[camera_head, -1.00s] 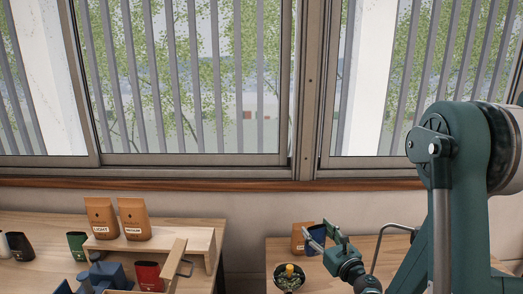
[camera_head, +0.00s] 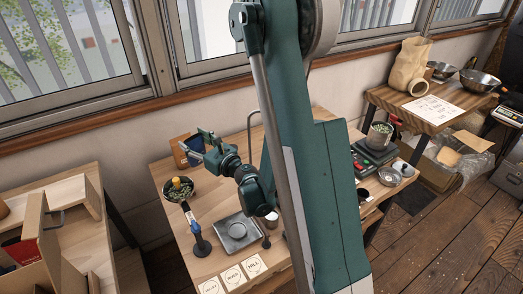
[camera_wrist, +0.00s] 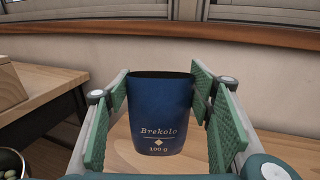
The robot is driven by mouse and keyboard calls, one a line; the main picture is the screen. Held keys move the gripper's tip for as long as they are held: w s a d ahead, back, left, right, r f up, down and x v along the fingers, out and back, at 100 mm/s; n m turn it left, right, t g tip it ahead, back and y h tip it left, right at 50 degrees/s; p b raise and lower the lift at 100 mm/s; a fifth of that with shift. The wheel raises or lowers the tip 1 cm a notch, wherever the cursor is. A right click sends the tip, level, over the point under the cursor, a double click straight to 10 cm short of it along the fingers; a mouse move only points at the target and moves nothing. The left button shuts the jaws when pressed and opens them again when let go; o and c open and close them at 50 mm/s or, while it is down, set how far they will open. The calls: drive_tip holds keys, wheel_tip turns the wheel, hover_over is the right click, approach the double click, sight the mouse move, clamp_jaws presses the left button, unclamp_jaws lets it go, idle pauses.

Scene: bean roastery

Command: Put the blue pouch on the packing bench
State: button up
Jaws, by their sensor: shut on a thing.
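The blue pouch (camera_wrist: 159,115), labelled "Brekolo 100 g", stands upright between the green finger pads in the wrist view. My gripper (camera_wrist: 160,112) is shut on it. In the head view my gripper (camera_head: 200,147) is at the back left of the middle wooden table (camera_head: 180,245), with the blue pouch (camera_head: 194,150) partly hidden by the fingers. I cannot tell whether the pouch touches the tabletop. Which table is the packing bench is not marked.
A brown pouch (camera_head: 179,152) is just behind the blue one. A pan of green beans (camera_head: 178,190) stands close in front. A right-hand table (camera_head: 452,120) holds a paper bag (camera_head: 410,66) and metal bowls.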

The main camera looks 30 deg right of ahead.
wheel_tip(320, 180, up, 26)
drive_tip(key=d+y, duration=0.1)
drive_tip(key=d, duration=2.5)
drive_tip(key=s+d+n, duration=0.1)
drive_tip(key=s+d, duration=0.5)
drive_tip(key=d, duration=0.6)
drive_tip(key=s+d, duration=0.6)
drive_tip(key=d, duration=0.5)
wheel_tip(320, 180, down, 28)
drive_tip(key=shift+s+d+f+g+y, duration=0.2)
drive_tip(key=shift+s+d+g+y, duration=0.1)
drive_tip(key=shift+s, duration=0.05)
drive_tip(key=shift+f, duration=0.15)
drive_tip(key=shift+f+b, duration=0.65)
drive_tip(key=shift+f, duration=2.35)
